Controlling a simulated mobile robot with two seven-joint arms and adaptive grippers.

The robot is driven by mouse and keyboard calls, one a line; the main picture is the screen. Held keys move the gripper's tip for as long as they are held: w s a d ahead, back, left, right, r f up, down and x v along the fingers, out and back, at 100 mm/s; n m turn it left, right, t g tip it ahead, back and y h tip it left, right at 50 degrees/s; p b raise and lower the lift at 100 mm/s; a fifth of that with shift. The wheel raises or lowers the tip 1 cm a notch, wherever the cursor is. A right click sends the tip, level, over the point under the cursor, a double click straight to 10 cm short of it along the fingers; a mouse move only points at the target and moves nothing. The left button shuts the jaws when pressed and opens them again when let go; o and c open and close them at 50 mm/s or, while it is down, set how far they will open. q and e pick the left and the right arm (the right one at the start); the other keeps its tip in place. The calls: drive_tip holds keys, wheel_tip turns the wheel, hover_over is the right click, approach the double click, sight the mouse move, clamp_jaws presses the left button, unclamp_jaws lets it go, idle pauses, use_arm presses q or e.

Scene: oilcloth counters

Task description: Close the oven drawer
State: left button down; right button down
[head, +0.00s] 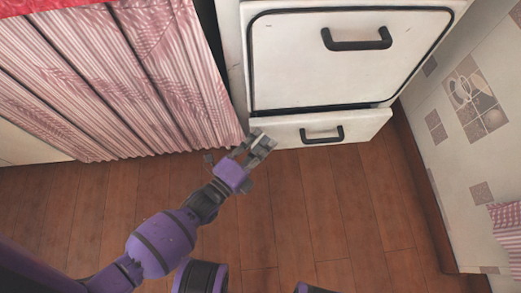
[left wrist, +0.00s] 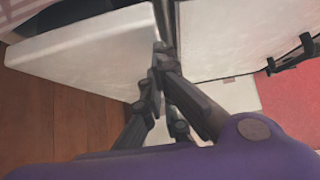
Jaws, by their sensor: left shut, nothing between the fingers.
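The white oven drawer (head: 360,127) is at the bottom of the stove in the head view, with a dark handle (head: 322,139) on its front. It stands slightly out, and a dark gap shows along its top edge. My left gripper (head: 264,142) is at the drawer's left end, its fingers shut and empty. In the left wrist view the fingertips (left wrist: 160,52) are close to the edge of a white panel (left wrist: 90,55) that looks like the drawer front; I cannot tell whether they touch it. My right gripper is not in view.
The oven door (head: 300,75) above the drawer is shut and has a dark handle (head: 357,44). A pink pleated curtain (head: 110,80) hangs left of the stove. A tiled wall (head: 465,130) stands at the right. The wooden floor (head: 330,210) in front is clear.

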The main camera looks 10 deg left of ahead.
sight(259, 124)
use_arm(q)
drive_tip(key=shift+w, duration=0.1)
drive_tip(key=w, duration=0.1)
drive_tip(key=w+a, duration=0.1)
drive_tip(key=w, duration=0.2)
drive_tip(key=shift+w+a, duration=0.25)
drive_tip(key=shift+a, duration=0.05)
drive_tip(key=shift+w+a, duration=0.1)
drive_tip(key=shift+w, duration=0.2)
drive_tip(key=shift+w+r, duration=0.1)
drive_tip(key=shift+a, duration=0.1)
